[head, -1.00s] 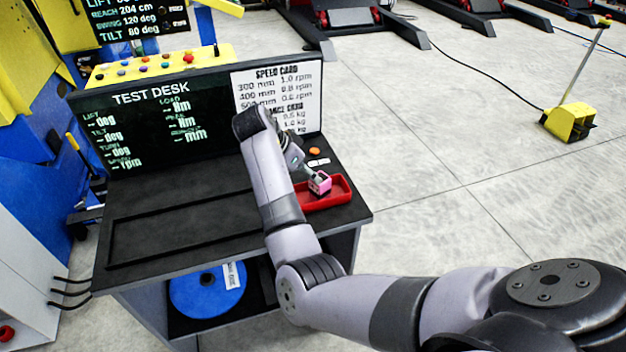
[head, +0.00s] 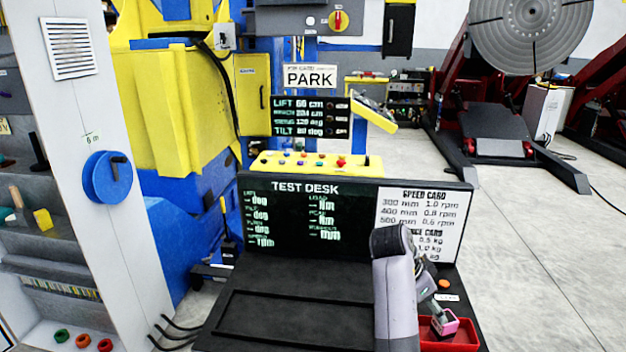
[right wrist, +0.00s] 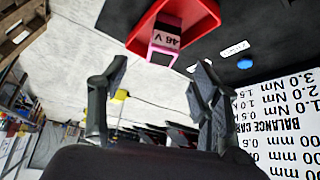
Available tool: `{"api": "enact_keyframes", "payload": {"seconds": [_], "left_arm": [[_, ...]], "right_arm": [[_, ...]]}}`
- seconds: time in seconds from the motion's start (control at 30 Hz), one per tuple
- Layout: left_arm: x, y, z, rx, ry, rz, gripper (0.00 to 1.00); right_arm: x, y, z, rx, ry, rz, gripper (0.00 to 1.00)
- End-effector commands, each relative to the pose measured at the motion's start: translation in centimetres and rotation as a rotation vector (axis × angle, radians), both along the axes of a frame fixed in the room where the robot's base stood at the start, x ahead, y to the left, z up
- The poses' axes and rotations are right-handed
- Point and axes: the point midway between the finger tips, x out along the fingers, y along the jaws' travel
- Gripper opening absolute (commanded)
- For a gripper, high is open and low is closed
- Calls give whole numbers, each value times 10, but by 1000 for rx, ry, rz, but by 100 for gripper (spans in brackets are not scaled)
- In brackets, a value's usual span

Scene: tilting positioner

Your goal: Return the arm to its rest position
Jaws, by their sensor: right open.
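My right arm reaches over the test desk (head: 250,290) from the lower right in the head view. Its gripper (head: 430,297) is partly hidden behind the forearm there. In the right wrist view the right gripper (right wrist: 157,92) shows two spread fingers with nothing between them. A pink-framed block (head: 445,322) is in the red tray (head: 465,346) at the desk's right side. In the right wrist view the block (right wrist: 168,38), marked 48 V, lies beyond the fingertips, apart from them, in the red tray (right wrist: 205,12). My left gripper is not in view.
The desk's upright panel (head: 310,230) with a speed card (head: 420,210) stands close behind the right forearm. An orange button (head: 444,284) is near the tray. A shelf cabinet (head: 90,200) stands at left. Open floor (head: 535,260) lies right of the desk.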

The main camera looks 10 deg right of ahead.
Motion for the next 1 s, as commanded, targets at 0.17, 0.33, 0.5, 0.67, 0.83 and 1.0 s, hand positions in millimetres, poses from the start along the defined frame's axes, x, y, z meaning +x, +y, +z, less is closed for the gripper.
{"api": "enact_keyframes", "payload": {"seconds": [0.17, 0.33, 0.5, 0.67, 0.83, 1.0], "left_arm": [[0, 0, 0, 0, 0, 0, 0], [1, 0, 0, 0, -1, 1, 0], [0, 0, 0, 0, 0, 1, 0], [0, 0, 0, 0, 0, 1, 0], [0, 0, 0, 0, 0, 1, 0], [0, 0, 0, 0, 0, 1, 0]], "right_arm": [[-52, -16, -68, 4, 77, 208, 58], [-114, -10, -117, 9, 150, 513, 58], [-181, 14, -145, 25, 211, 843, 58], [-227, 41, -153, 51, 239, 1076, 58], [-265, 65, -152, 80, 250, 1256, 58], [-299, 87, -147, 113, 251, 1404, 58]]}}
